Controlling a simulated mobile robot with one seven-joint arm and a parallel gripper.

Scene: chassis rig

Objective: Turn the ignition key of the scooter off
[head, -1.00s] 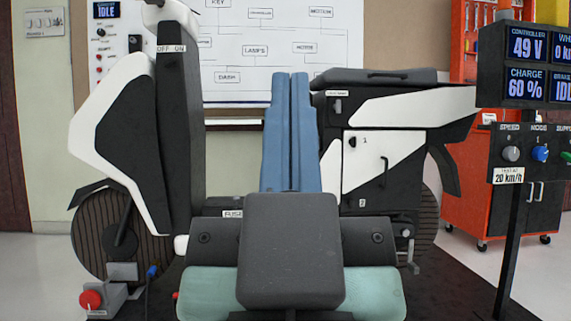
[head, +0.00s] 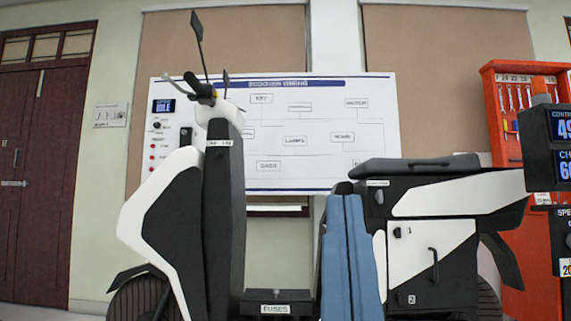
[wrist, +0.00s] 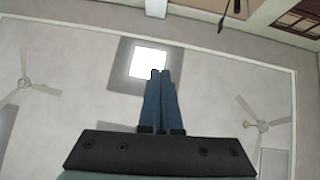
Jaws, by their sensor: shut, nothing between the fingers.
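The scooter (head: 225,210) stands side-on with a white and black front column, handlebar and seat. A small OFF ON label (head: 218,143) sits near the top of its column, under the handlebar (head: 203,92). I cannot make out the ignition key itself or which way it points. My gripper (head: 350,188) has blue fingers pointing up, in front of the scooter's gap and right of and below the label. In the wrist view, the fingers (wrist: 159,74) lie together, shut and empty, with the ceiling behind them.
A wiring board (head: 330,180) hangs behind the scooter. The seat (head: 417,169) and a side panel (head: 432,250) with a handle are to the right of my fingers. A display stand (head: 545,150) and an orange tool cabinet (head: 500,110) stand at the far right. A fuses box (head: 275,304) is low in front.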

